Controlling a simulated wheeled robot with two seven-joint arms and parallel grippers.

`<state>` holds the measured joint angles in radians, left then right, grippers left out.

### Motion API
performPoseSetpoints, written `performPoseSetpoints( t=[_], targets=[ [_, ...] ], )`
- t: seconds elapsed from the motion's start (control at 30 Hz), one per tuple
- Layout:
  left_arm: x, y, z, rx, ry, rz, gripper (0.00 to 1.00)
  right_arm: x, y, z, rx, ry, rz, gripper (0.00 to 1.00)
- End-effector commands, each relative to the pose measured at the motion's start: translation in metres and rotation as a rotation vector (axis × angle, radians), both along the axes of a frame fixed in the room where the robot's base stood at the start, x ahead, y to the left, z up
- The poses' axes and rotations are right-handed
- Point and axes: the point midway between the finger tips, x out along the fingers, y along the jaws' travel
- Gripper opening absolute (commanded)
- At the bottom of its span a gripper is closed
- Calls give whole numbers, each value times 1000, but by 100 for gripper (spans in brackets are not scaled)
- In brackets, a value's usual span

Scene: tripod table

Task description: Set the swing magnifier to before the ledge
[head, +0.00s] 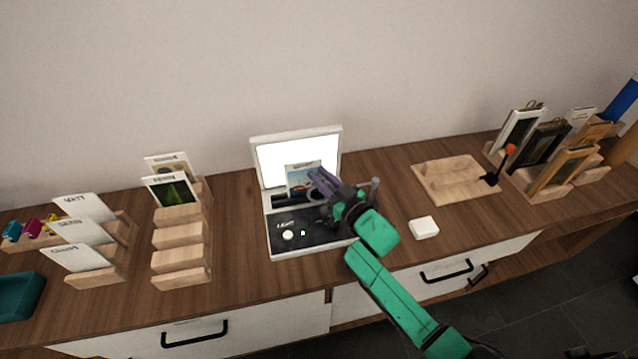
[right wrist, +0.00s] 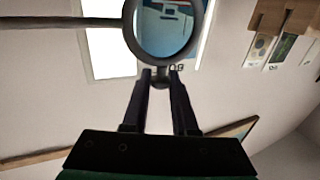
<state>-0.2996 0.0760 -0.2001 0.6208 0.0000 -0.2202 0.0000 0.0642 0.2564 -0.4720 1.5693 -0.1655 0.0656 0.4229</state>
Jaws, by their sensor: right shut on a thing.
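The light box (head: 298,157) has a bright white upright panel and a dark base marked LIGHT. A picture card (head: 303,178) stands on the ledge in front of the panel. The swing magnifier's round dark ring and lens (right wrist: 166,28) show in the right wrist view, with a rod coming from the left. Card-like picture detail shows through the lens. My right gripper (right wrist: 161,74) is shut on the small knob at the ring's edge. In the head view the gripper (head: 316,183) is over the base, before the card, and hides most of the magnifier. My left gripper is out of view.
A white block (head: 424,228) lies right of the light box. A wooden board (head: 455,180) and racks of framed pictures (head: 550,150) stand further right. Card racks (head: 180,240) and a teal tray (head: 20,297) are at left. Bare tabletop lies on either side of the light box.

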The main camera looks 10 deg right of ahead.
Motion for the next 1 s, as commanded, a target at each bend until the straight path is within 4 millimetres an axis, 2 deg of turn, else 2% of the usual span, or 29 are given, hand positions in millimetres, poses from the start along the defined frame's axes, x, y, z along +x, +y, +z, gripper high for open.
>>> performPoseSetpoints(
  t=[0.43,0.47,0.5,0.53,0.87,1.0],
  targets=[
    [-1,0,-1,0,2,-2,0,3,0,2,1,-4,-8,0],
    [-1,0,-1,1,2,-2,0,3,0,2,1,-4,-8,34],
    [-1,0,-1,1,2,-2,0,3,0,2,1,-4,-8,49],
    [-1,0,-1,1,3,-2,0,3,0,2,1,-3,-8,57],
    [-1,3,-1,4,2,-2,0,1,-2,0,0,0,-9,57],
    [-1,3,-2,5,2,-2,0,-12,-8,-2,-1,2,-9,57]
  ],
)
